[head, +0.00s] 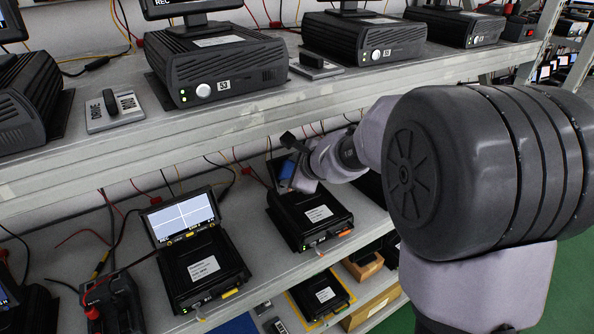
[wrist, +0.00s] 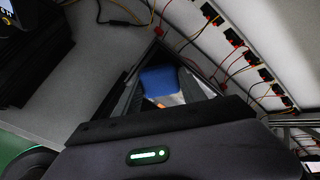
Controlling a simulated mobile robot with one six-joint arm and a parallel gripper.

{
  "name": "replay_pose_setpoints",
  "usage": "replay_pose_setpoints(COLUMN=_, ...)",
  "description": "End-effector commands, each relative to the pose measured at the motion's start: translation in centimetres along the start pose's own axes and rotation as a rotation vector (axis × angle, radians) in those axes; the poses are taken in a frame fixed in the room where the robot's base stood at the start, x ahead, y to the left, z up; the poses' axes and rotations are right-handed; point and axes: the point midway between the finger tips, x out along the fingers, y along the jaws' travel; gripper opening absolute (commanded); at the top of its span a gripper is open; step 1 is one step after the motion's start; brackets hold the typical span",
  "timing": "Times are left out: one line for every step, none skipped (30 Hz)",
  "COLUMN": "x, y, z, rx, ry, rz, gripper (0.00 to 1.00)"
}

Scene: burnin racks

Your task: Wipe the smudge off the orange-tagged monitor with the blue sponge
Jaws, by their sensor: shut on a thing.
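My gripper (head: 291,172) is at the lower shelf, above the back of a black unit (head: 310,213) with a white label and an orange tag (head: 345,233) at its front right corner. It is shut on the blue sponge (wrist: 160,79), a sliver of which also shows in the head view (head: 286,171). In the wrist view the sponge lies in front of a dark-framed screen, with a pale patch and a small orange spot beside it. My wrist and gripper hide most of this monitor in the head view. I cannot see a smudge, nor tell whether the sponge touches the screen.
A similar unit with a lit monitor (head: 182,217) and a yellow tag (head: 230,293) stands to the left. The upper shelf (head: 200,125) with black boxes overhangs my arm. Red and black cables run along the back wall. Another unit (head: 322,294) sits lower down.

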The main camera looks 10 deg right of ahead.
Motion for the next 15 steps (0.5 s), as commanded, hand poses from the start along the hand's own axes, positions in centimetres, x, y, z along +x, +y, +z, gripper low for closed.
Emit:
replay_pose_setpoints(x=0.0, y=0.0, z=0.0, rx=0.000, ry=0.000, rz=0.000, gripper=0.16)
replay_pose_setpoints(x=-0.1, y=0.0, z=0.0, rx=0.000, ry=0.000, rz=0.000, gripper=0.16)
replay_pose_setpoints(x=-0.2, y=-0.1, z=0.0, rx=0.000, ry=0.000, rz=0.000, gripper=0.16)
replay_pose_setpoints(x=-0.5, y=-0.1, z=0.0, rx=0.001, ry=0.000, rz=-0.001, gripper=0.16)
replay_pose_setpoints(x=-0.9, y=-0.1, z=0.0, rx=0.001, ry=0.000, rz=-0.001, gripper=0.16)
replay_pose_setpoints(x=-1.6, y=-0.2, z=0.1, rx=0.000, ry=0.000, rz=-0.001, gripper=0.16)
replay_pose_setpoints(x=-2.0, y=-0.2, z=0.1, rx=0.000, ry=0.000, rz=-0.001, gripper=0.16)
replay_pose_setpoints(x=-2.4, y=-0.2, z=0.1, rx=0.000, ry=0.000, rz=-0.001, gripper=0.16)
replay_pose_setpoints(x=-3.0, y=-0.2, z=0.1, rx=0.000, ry=0.000, rz=-0.002, gripper=0.16)
replay_pose_setpoints(x=-3.4, y=-0.2, z=0.1, rx=0.000, ry=0.000, rz=-0.002, gripper=0.16)
replay_pose_setpoints(x=-3.9, y=-0.2, z=0.1, rx=-0.001, ry=0.000, rz=-0.001, gripper=0.16)
replay_pose_setpoints(x=-4.4, y=-0.2, z=0.1, rx=-0.001, ry=0.000, rz=-0.001, gripper=0.16)
replay_pose_setpoints(x=-4.8, y=-0.2, z=0.1, rx=0.000, ry=0.000, rz=-0.001, gripper=0.16)
replay_pose_setpoints(x=-5.2, y=-0.2, z=0.1, rx=0.001, ry=0.000, rz=-0.001, gripper=0.16)
replay_pose_setpoints(x=-5.6, y=-0.2, z=0.1, rx=0.001, ry=0.000, rz=-0.001, gripper=0.16)
